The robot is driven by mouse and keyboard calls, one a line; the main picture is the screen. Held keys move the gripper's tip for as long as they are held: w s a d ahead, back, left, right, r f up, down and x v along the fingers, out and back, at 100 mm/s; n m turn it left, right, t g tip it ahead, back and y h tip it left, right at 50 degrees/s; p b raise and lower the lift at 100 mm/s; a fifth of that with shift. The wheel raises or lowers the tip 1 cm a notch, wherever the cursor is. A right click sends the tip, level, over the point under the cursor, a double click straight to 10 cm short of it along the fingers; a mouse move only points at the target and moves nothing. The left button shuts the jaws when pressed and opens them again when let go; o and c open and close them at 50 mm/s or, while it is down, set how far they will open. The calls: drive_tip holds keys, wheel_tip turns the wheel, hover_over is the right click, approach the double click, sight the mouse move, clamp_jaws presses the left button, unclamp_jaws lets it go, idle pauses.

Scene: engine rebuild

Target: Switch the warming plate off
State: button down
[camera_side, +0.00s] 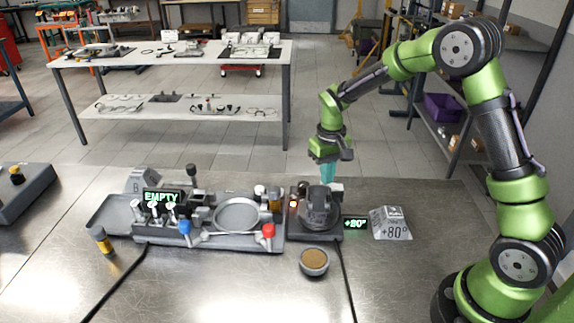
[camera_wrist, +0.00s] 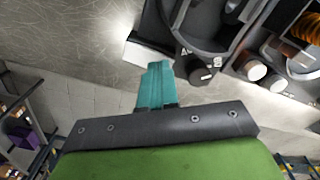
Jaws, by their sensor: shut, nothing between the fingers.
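The warming plate (camera_side: 313,236) is a dark box to the right of the grey tray, with a dark round part (camera_side: 319,208) standing on it. Its small display (camera_side: 355,223) shows green figures that look like +90°, and small lit spots (camera_side: 294,203) show at its left side. My gripper (camera_side: 328,180) has teal fingers, points down and is shut and empty at the plate's back edge. In the wrist view the fingers (camera_wrist: 155,83) are beside a white block (camera_wrist: 148,55) and a dark knob-like piece (camera_wrist: 197,74) on the plate (camera_wrist: 212,50). Contact cannot be told.
A grey tray (camera_side: 120,230) with engine parts and an EMPTY display (camera_side: 162,197) lies left of the plate. A bowl of brown material (camera_side: 314,262) stands in front, and a grey +80° block (camera_side: 391,222) stands right.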

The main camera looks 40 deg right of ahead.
drive_tip(key=shift+f, duration=0.55)
drive_tip(key=shift+r, duration=3.55)
drive_tip(key=shift+s+a+f, duration=0.15)
drive_tip(key=shift+s+f, duration=0.25)
drive_tip(key=shift+s, duration=0.05)
drive_tip(key=s+a+r+t+y, duration=0.1)
drive_tip(key=s+a+r+t, duration=0.2)
drive_tip(key=s+r, duration=0.3)
drive_tip(key=s+a+r+m+t+y, duration=0.1)
drive_tip(key=s+a+r+t, duration=0.3)
drive_tip(key=s, duration=0.9)
wheel_tip(320, 180, up, 4)
drive_tip(key=shift+s+a+f, duration=0.15)
drive_tip(key=shift+a+f, duration=0.05)
